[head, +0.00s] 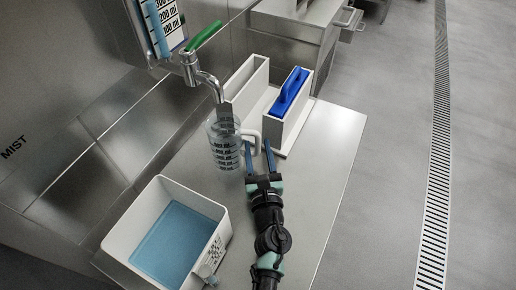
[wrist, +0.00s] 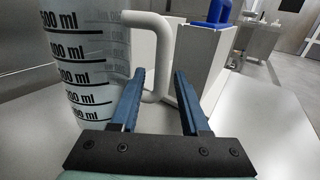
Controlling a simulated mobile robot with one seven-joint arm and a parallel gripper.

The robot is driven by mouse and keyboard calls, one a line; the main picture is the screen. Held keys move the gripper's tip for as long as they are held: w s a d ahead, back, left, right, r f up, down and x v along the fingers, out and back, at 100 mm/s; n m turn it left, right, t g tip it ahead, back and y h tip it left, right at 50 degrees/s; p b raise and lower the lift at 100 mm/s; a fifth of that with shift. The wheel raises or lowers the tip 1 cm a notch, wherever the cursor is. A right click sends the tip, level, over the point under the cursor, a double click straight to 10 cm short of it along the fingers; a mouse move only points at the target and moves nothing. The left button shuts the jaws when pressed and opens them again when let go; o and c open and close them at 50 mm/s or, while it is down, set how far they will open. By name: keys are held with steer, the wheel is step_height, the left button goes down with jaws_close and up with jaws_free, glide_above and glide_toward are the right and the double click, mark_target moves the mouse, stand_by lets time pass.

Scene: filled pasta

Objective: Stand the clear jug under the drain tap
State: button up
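The clear jug (head: 224,152), with black volume marks and a white handle (head: 252,138), stands upright on the steel bench. Its mouth appears beneath the spout of the drain tap (head: 208,80), which has a green lever. In the wrist view the jug (wrist: 85,65) fills the left side. My gripper (head: 258,146) is open at the jug's right side, with its blue fingers apart. In the wrist view the handle (wrist: 163,55) shows between the fingertips (wrist: 161,78), with gaps visible. I cannot tell how deep it sits between them. The jug's base is partly unclear.
A white bin with blue contents (head: 174,240) stands at the front left. White holders (head: 250,85), one with a blue-handled item (head: 289,92), stand just behind the jug. A marked level gauge (head: 165,20) is above the tap. The bench's right side (head: 325,160) is clear.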

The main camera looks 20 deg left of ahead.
steer(key=shift+r, duration=0.15)
steer(key=shift+s, duration=0.2)
steer(key=p+v, duration=0.1)
steer(key=v, duration=1)
steer(key=shift+s+d, duration=0.15)
steer(key=shift+s, duration=0.15)
